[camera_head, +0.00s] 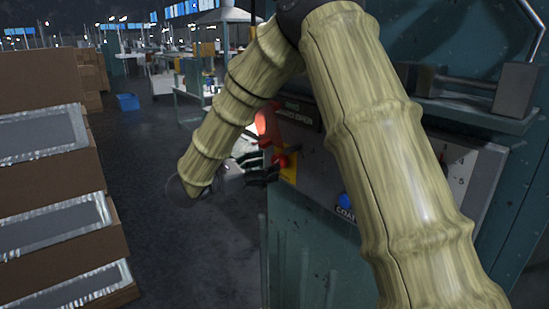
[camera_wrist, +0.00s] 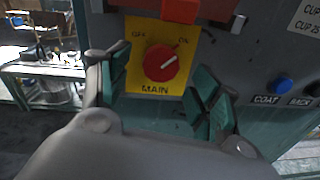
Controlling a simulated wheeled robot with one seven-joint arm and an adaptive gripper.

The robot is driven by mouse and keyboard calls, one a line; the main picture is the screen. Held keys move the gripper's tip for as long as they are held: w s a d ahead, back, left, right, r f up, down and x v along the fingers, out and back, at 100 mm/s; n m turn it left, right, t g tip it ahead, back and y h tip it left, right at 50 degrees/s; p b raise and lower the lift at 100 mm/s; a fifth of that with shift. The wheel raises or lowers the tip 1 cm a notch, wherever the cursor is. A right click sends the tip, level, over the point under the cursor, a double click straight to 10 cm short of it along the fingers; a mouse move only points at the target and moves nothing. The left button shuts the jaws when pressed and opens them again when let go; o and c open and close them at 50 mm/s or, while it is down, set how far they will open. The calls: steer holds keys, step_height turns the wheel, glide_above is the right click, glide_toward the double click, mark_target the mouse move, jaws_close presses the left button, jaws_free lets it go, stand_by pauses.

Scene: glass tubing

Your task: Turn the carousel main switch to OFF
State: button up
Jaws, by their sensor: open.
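The main switch is a red round knob (camera_wrist: 160,62) on a yellow plate (camera_wrist: 143,88) marked OFF at upper left, ON at upper right and MAIN below. In the head view the red knob (camera_head: 281,160) shows partly beside my gripper (camera_head: 266,166). In the wrist view my gripper (camera_wrist: 160,92) is open, with its green-padded fingers on the left and right of the knob. I cannot tell whether they touch it. My arm hides part of the panel in the head view.
A blue COAT button (camera_wrist: 283,86) sits right of the switch. A red part (camera_wrist: 180,10) juts out just above the yellow plate. In the head view, cardboard boxes (camera_head: 118,262) stack at left. Dark open floor (camera_head: 165,240) lies between them and the teal cabinet (camera_head: 300,250).

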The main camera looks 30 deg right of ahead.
mark_target(274, 163)
steer(key=shift+d+p, duration=0.6)
steer(key=shift+d, duration=1.2)
steer(key=c, duration=1)
